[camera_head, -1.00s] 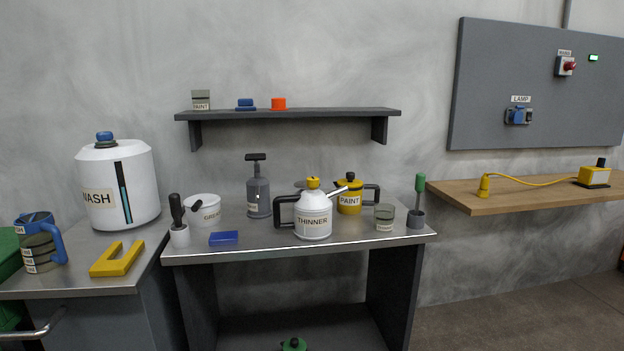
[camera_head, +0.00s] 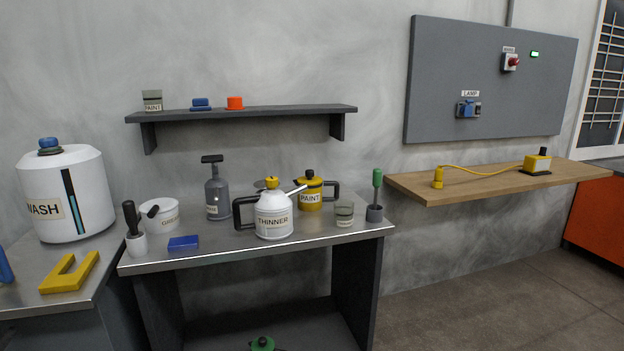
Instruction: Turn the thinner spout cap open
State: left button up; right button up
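The thinner can (camera_head: 274,222) is a white can with a black handle on its left and a label reading THINNER. It stands upright on the grey metal-topped bench (camera_head: 220,248). A yellow cap (camera_head: 272,183) sits on top of the can. Neither of my grippers is in view.
A yellow PAINT can (camera_head: 309,196) stands close behind the spout. A glass (camera_head: 344,214), a green-handled tool in a cup (camera_head: 375,198), a grey pump bottle (camera_head: 217,192) and a blue block (camera_head: 184,243) share the bench. The bench's front edge is clear.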

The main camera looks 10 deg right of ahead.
aim_at(271, 182)
jog(key=i+j+z, duration=0.15)
jog(key=z, duration=0.25)
jog(key=i+j+z, duration=0.15)
jog(key=z, duration=0.25)
jog(key=i+j+z, duration=0.15)
jog(key=z, duration=0.25)
jog(key=j+z, duration=0.4)
jog(key=i, duration=0.05)
